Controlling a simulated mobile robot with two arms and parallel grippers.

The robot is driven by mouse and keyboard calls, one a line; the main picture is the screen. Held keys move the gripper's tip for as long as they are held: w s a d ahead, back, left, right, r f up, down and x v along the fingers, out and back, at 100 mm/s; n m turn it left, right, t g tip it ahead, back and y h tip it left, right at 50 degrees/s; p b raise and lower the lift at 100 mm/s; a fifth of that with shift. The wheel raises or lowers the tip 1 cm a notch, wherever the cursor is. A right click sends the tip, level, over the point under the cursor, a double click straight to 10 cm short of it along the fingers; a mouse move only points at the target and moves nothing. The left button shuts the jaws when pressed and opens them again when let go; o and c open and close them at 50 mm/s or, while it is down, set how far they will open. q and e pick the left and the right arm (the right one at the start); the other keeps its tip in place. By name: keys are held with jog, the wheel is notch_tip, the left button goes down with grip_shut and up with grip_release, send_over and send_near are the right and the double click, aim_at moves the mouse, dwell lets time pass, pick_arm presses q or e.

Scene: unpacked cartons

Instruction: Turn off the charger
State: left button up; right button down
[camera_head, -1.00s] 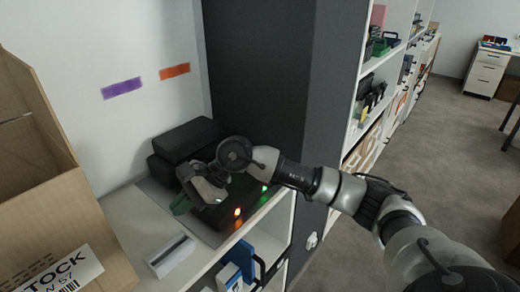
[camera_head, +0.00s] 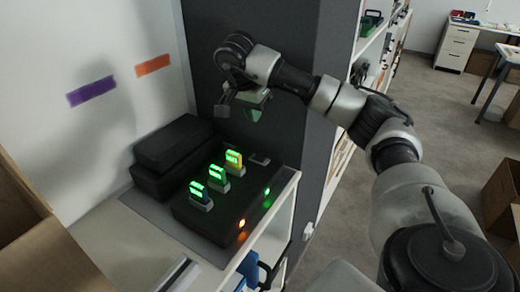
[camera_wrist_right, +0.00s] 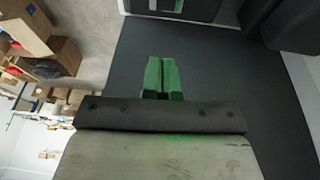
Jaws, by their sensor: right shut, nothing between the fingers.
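The charger (camera_head: 222,226) is a low black box on a grey mat at the shelf's front edge. My left gripper is out of view.
Black cases (camera_head: 175,145) are stacked behind the charger by the wall. A dark pillar (camera_head: 290,120) rises at the shelf's right. A cardboard box (camera_head: 30,230) stands at left. Purple (camera_head: 91,91) and orange (camera_head: 152,65) labels are on the wall.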

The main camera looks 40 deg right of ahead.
jog(key=p, duration=0.1)
send_near(263, 157)
jog(key=shift+w+d+r, duration=0.1)
jog(key=shift+w+d, duration=0.05)
jog(key=shift+d, duration=0.4)
jog(key=x, duration=0.3)
jog(key=p+x, duration=0.1)
jog(key=x, duration=0.1)
jog(key=shift+a+f, duration=0.25)
jog(key=shift+f, duration=0.15)
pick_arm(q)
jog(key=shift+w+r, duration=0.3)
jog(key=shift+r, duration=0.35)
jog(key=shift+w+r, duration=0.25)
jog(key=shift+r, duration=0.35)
pick_arm(e)
jog(key=shift+f, duration=0.65)
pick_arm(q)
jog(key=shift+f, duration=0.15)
pick_arm(e)
jog(key=shift+f, duration=0.1)
